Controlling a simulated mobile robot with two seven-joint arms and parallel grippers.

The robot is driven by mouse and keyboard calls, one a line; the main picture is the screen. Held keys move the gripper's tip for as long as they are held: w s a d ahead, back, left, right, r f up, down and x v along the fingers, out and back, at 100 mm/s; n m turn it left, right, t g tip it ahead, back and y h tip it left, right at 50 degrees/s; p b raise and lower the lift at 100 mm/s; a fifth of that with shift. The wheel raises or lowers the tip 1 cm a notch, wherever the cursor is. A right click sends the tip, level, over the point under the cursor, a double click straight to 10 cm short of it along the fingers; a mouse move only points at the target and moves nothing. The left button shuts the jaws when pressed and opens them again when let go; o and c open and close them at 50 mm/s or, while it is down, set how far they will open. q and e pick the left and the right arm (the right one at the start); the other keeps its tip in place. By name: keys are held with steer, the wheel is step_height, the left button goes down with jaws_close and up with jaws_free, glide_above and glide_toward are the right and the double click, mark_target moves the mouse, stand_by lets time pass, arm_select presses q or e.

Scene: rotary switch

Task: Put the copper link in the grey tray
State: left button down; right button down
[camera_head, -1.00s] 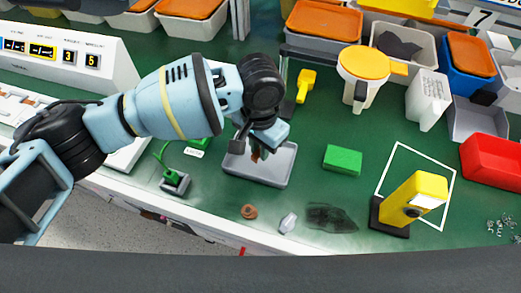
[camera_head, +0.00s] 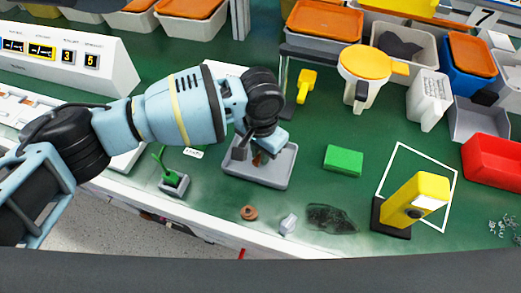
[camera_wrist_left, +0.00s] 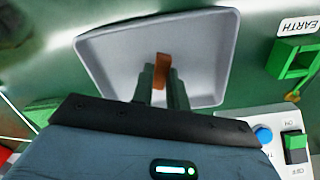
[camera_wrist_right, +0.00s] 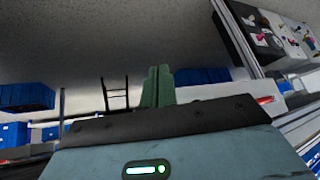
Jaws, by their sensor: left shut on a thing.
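The copper link (camera_head: 257,160) is a small brown-orange strip held between the fingertips of my left gripper (camera_head: 256,155). In the left wrist view the link (camera_wrist_left: 162,70) sticks out past the two fingertips (camera_wrist_left: 158,78), which are shut on it. The grey tray (camera_head: 281,174) is a shallow rectangular tray on the green bench, and the link is over its inside. In the left wrist view the tray (camera_wrist_left: 112,58) lies behind the link; I cannot tell whether the link touches its floor. My right gripper (camera_wrist_right: 158,72) is shut and empty, away from the bench.
A green block (camera_head: 343,160) stands right of the tray. A copper ring (camera_head: 249,212) and a small pale piece (camera_head: 288,223) lie near the front edge. A green terminal (camera_head: 173,181) sits left of the tray. A yellow device (camera_head: 416,198) stands farther right.

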arm_select(q)
steer(key=c, duration=1.4)
jaws_free()
step_height(320, 180, up, 12)
steer(key=shift+r+p, duration=0.15)
steer(key=shift+p, duration=0.5)
